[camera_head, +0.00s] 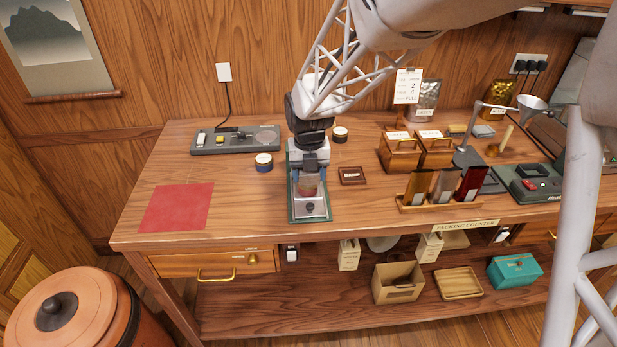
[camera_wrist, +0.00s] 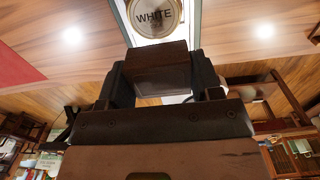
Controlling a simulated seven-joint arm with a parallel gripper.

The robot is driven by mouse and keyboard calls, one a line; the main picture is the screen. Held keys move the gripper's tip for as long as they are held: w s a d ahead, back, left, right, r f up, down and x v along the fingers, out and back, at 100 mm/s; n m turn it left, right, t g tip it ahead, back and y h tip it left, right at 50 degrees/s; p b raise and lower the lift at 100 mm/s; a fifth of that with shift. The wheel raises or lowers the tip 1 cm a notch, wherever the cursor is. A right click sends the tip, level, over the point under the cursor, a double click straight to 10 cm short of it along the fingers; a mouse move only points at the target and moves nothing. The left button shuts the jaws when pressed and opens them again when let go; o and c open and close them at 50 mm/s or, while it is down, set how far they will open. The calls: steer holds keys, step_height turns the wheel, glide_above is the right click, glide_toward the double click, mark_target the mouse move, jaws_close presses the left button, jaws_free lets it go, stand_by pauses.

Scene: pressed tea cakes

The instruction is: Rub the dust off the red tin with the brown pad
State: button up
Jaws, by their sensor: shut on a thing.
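My gripper (camera_head: 308,168) is over a green-edged holder (camera_head: 292,214) near the front middle of the counter. It is shut on the brown pad (camera_wrist: 161,72), a block between the two dark fingers in the wrist view. I cannot tell whether the pad touches the lid.
A blue tin (camera_head: 264,163) and a dark tin (camera_head: 340,134) stand behind. A small brown tray (camera_head: 351,176) lies to the right, before wooden boxes (camera_head: 399,154) and a packet rack (camera_head: 438,203). A red mat (camera_head: 177,207) lies left, with bare wood between.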

steer(key=shift+r, duration=2.5)
steer(key=shift+f, duration=0.2)
